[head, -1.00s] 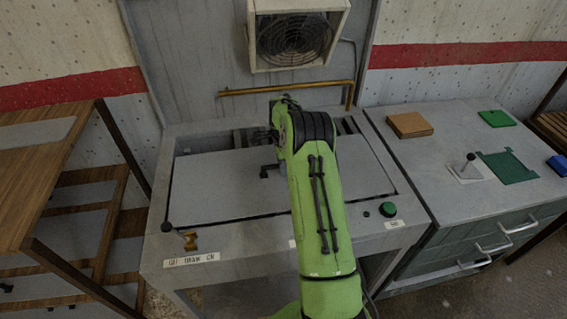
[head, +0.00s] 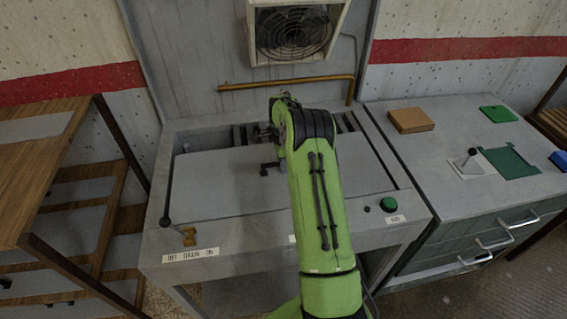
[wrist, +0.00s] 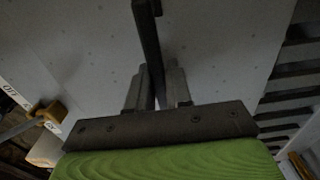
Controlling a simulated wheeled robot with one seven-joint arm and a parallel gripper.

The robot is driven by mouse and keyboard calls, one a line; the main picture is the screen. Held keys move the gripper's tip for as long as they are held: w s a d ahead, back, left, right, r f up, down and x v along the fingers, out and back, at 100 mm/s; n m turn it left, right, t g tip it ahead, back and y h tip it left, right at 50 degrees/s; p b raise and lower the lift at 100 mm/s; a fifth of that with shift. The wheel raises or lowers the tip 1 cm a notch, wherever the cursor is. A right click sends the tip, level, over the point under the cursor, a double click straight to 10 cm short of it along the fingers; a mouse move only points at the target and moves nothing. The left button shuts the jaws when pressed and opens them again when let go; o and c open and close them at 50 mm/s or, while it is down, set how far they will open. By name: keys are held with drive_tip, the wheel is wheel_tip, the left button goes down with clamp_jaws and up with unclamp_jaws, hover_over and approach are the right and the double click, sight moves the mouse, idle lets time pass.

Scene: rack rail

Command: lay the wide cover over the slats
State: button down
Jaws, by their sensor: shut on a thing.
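The wide cover (head: 225,187) is a flat grey panel over the opening in the top of the grey bench (head: 150,245). It also fills much of the wrist view (wrist: 90,45). My gripper (wrist: 155,85) is shut on the cover's dark bar handle (wrist: 148,40). The handle's hooked end also shows beside my arm in the head view (head: 269,168). My fingers are mostly hidden there. Dark slats (head: 245,134) show behind the cover, and at the right in the wrist view (wrist: 290,98). My arm hides part of the cover.
A fan box (head: 297,32) and brass pipe (head: 235,86) are on the wall behind. A black lever (head: 166,195), brass piece (head: 189,236) and green button (head: 388,204) edge the bench. A side cabinet (head: 450,180) is at right and a wooden shelf (head: 40,170) at left.

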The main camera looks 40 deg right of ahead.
drive_tip(key=c, duration=1)
unclamp_jaws()
drive_tip(key=shift+o, duration=0.2)
wheel_tip(320, 180, up, 16)
drive_tip(key=p, duration=0.2)
drive_tip(key=s+a+r+n+t+h, duration=0.1)
drive_tip(key=s+a+r+n+t, duration=0.2)
drive_tip(key=s+a+r+n, duration=1.1)
drive_tip(key=s+a+f+n+t, duration=0.1)
drive_tip(key=s+a+n, duration=0.3)
drive_tip(key=s, duration=0.4)
drive_tip(key=s+a+f+n+t+y, duration=0.1)
drive_tip(key=s+a+f+n, duration=0.1)
drive_tip(key=s+a+n, duration=0.3)
drive_tip(key=s+a, duration=0.2)
drive_tip(key=s, duration=0.1)
drive_tip(key=shift+t, duration=0.3)
